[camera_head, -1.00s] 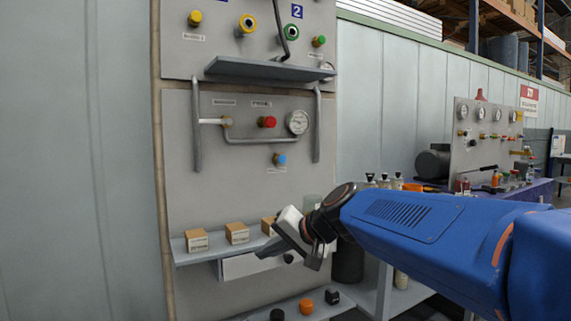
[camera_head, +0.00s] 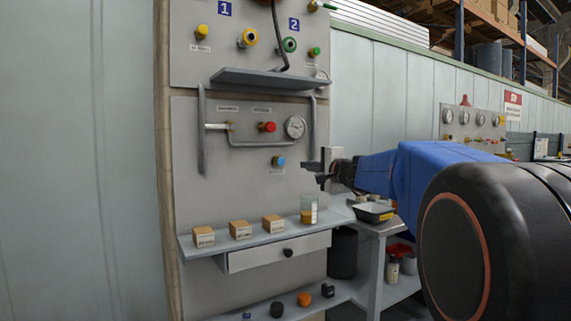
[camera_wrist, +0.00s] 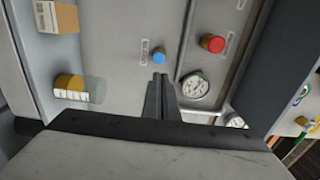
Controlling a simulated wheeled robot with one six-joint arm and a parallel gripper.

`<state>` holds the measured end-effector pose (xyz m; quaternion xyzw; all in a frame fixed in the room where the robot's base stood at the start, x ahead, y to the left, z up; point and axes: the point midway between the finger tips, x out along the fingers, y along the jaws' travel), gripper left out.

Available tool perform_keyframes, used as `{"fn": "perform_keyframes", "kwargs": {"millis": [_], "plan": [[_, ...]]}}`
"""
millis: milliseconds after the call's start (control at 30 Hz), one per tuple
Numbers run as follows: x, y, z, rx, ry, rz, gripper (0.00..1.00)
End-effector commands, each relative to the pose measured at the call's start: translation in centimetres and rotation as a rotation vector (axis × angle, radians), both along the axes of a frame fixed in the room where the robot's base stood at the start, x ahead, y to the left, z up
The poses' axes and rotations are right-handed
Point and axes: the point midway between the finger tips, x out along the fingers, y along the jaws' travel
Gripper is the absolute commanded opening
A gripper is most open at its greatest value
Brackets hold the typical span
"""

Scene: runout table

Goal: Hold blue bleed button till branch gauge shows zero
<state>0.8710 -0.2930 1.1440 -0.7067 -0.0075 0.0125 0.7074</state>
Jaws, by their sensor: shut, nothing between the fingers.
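The blue bleed button (camera_head: 279,161) sits on the grey panel below the red button (camera_head: 268,127), with a small label under it. In the wrist view the blue button (camera_wrist: 159,57) shows just beyond the fingertips. The fingers also show in the wrist view (camera_wrist: 160,78).
A grey shelf (camera_head: 270,79) and vertical handles (camera_head: 202,130) stick out around the button area. Below, a ledge (camera_head: 215,248) holds small boxes (camera_head: 240,229) and a beaker (camera_head: 309,210) with amber liquid. A black tray (camera_head: 373,212) stands at right.

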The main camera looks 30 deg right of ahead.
Motion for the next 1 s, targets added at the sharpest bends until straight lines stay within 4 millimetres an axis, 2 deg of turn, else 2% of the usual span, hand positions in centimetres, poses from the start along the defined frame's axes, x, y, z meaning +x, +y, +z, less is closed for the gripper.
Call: {"fn": "perform_keyframes", "kwargs": {"millis": [267, 433, 1000], "plan": [[0.1, 0.1, 0.0, -0.001, 0.001, 0.001, 0.0], [1.2, 0.1, -0.1, 0.001, 0.002, 0.003, 0.0], [10.7, 0.5, -0.2, -0.001, 0.001, 0.004, 0.0]]}}
